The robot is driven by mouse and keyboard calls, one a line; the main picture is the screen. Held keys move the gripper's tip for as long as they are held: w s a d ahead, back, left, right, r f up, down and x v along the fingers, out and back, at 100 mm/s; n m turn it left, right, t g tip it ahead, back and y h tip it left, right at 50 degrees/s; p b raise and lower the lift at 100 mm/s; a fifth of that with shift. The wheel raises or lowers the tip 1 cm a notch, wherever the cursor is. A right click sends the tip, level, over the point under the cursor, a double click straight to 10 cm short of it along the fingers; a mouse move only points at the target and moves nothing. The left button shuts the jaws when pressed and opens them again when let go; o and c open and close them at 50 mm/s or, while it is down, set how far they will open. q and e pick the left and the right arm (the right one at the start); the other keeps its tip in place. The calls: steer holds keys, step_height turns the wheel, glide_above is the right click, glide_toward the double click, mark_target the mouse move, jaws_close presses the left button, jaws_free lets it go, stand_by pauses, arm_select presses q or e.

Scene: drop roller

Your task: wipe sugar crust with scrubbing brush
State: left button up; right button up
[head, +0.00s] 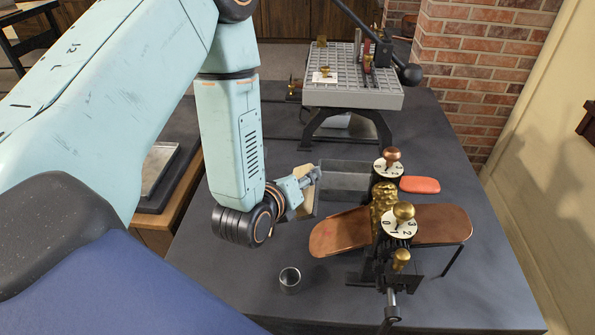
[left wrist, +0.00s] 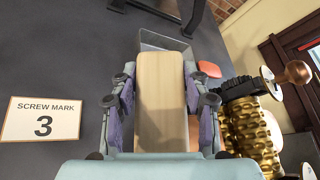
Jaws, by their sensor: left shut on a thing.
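My left gripper (head: 306,188) is shut on the scrubbing brush, whose pale wooden back (left wrist: 160,100) fills the space between the fingers in the left wrist view. Its bristles are hidden. In the head view, the brush (head: 312,199) is above the dark table, left of the drop roller (head: 383,205) and beside the grey metal tray (head: 345,182). The roller's embossed brass rolls also show at the right in the left wrist view (left wrist: 250,135). I cannot make out a sugar crust. My right gripper is not in view.
Copper chutes (head: 335,233) (head: 445,224) flank the roller, which has dial knobs (head: 403,211) on top. A red oval piece (head: 420,185) lies behind. A metal cup (head: 290,281) stands in front. A grey slotted press bed (head: 352,92) stands farther back. A sign (left wrist: 42,119) reads "SCREW MARK 3".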

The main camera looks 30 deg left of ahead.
mark_target(314, 200)
arm_select(q)
steer(key=shift+s+d+f, duration=0.1)
steer(key=shift+s+f, duration=0.1)
steer(key=shift+s, duration=0.1)
steer(key=shift+s+a+f+g+h, duration=0.2)
steer(key=shift+a+g+h, duration=0.1)
steer(key=shift+a+h, duration=0.15)
steer(key=shift+w+a+f, duration=0.15)
steer(key=shift+f, duration=0.05)
steer(key=shift+w+d+f+b, duration=0.15)
steer(key=shift+d+f+b, duration=0.1)
steer(key=shift+b, duration=0.15)
steer(key=d+f+b, duration=0.2)
steer(key=b, duration=0.1)
steer(key=shift+w+f+b, duration=0.2)
steer(key=shift+w+b, duration=0.05)
steer(key=shift+b, duration=0.05)
steer(key=shift+w+d+f+b, duration=0.2)
steer(key=shift+f+b, duration=0.25)
steer(key=shift+w+d+f+b, duration=0.15)
steer(key=shift+d+f+b, duration=0.05)
steer(key=shift+f+b, duration=0.25)
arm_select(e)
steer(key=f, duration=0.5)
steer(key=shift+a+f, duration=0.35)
arm_select(q)
steer(key=shift+d, duration=0.2)
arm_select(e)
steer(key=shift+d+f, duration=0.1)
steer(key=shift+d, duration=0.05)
